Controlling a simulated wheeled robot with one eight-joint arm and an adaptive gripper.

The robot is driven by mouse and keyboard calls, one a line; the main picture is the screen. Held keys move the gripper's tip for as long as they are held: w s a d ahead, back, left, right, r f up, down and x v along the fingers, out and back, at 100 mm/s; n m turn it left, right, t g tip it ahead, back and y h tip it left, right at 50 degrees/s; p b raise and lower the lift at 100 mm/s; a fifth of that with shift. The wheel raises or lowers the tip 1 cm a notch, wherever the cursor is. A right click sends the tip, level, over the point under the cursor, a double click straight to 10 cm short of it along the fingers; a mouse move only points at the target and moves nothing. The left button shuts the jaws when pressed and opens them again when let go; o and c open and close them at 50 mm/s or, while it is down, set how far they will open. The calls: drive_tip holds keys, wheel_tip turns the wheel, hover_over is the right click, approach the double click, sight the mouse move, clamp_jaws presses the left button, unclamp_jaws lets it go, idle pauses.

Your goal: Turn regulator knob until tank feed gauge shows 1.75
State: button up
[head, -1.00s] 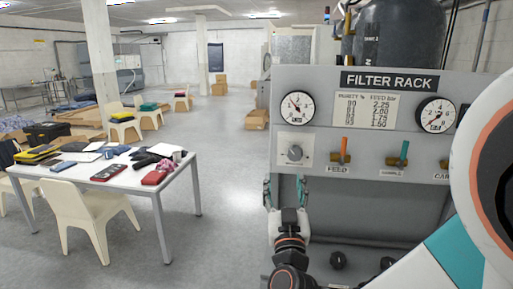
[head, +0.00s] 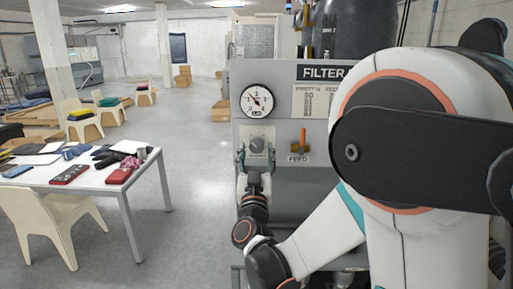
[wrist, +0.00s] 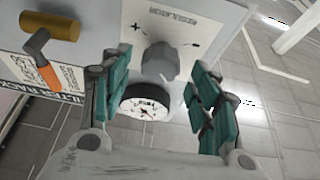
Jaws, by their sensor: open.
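The grey regulator knob (head: 257,145) sits on a light plate on the front of the filter rack, below a round white gauge (head: 257,101) with a red needle mark. My gripper (head: 255,160) is open in front of the knob, with its teal fingers to either side of it in the head view. In the wrist view the knob (wrist: 160,60) lies between and beyond the open fingers, under the word REGULATOR. The gauge (wrist: 147,102) also shows there, upside down. I cannot tell whether the fingers touch the knob. The needle reading is too small to tell.
An orange feed lever (head: 302,141) is just right of the knob. My arm hides the right side of the rack (head: 280,75). A white table (head: 95,182) with several items and a chair (head: 40,225) stand at left. The floor between is clear.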

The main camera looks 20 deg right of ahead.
sight(257, 145)
drive_tip(key=shift+x, duration=1.45)
drive_tip(key=c, duration=1.1)
drive_tip(key=shift+a+f+m+h+b, duration=0.1)
drive_tip(key=shift+m+h+b, duration=0.4)
drive_tip(key=shift+m, duration=0.4)
drive_tip(key=shift+m+g+h, duration=0.3)
drive_tip(key=shift+m+h, duration=0.1)
drive_tip(key=shift+m, duration=0.2)
drive_tip(key=o, duration=1.1)
drive_tip(key=shift+s, duration=0.1)
